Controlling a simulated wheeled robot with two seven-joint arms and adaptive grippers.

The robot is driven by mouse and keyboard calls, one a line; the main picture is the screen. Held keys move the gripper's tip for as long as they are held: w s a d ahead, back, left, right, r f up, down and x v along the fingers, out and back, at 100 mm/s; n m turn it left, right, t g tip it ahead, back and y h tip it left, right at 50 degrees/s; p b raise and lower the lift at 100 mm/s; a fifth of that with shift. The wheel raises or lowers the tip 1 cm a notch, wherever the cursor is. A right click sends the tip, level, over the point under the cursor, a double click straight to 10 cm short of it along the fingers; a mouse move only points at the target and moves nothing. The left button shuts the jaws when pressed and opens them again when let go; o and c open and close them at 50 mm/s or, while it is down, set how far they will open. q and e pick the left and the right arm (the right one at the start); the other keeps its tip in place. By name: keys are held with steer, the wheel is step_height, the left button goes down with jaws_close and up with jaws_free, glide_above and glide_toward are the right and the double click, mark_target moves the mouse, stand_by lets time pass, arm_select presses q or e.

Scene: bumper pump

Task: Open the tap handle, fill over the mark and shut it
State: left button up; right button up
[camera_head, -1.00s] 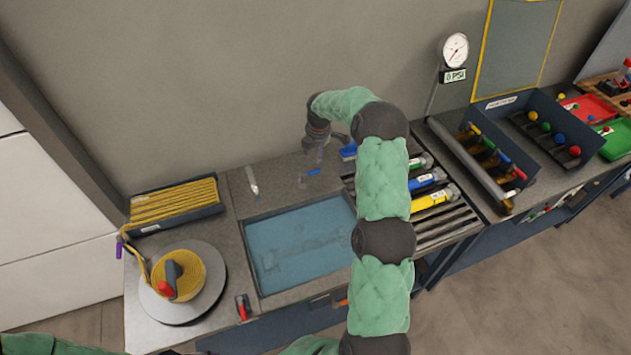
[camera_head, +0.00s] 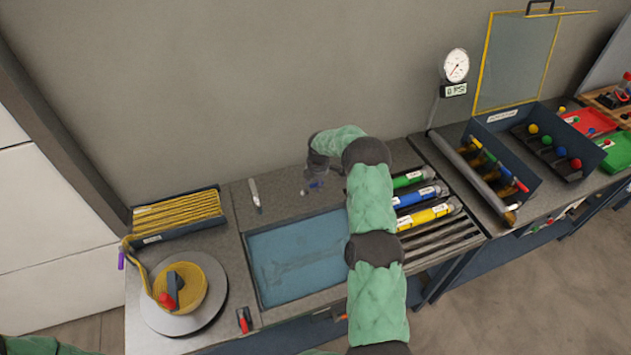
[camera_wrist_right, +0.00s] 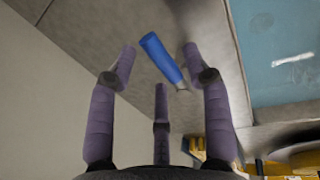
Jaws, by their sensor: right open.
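The blue tap handle (camera_head: 316,184) shows partly behind my right fingers, at the back edge of the basin (camera_head: 250,270). The basin holds a blue water-like surface. In the right wrist view the handle (camera_wrist_right: 163,60) is a slanted blue lever with a metal end. My right gripper (camera_head: 313,180) is over the handle; in its wrist view the purple fingers (camera_wrist_right: 159,72) are spread with the handle showing between their tips. I see no clear grip on it. The fill mark cannot be made out. My left gripper is out of view.
A rack with green, blue and yellow cylinders (camera_head: 425,213) stands right of the basin, beside my right arm. A rope reel (camera_head: 182,290) and coiled rope tray (camera_head: 178,210) are at left. A pale tool (camera_head: 254,195) lies behind the basin. A gauge (camera_head: 455,66) stands at back right.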

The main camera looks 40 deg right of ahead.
steer(key=shift+f, duration=0.1)
steer(key=shift+c, duration=0.3)
jaws_close()
steer(key=m+b, duration=0.2)
steer(key=shift+s+a+f+h+b, duration=0.15)
steer(key=shift+s+a+h+b, duration=0.15)
steer(key=shift+s, duration=0.1)
steer(key=shift+s+a+m+g+b, duration=0.2)
steer(key=shift+m+b, duration=0.3)
steer(key=shift+m, duration=0.35)
steer(key=shift+s+a+m+g+b, duration=0.1)
steer(key=shift+s+m+b, duration=0.15)
steer(key=shift+m+b, duration=0.45)
steer(key=shift+o, duration=0.3)
jaws_free()
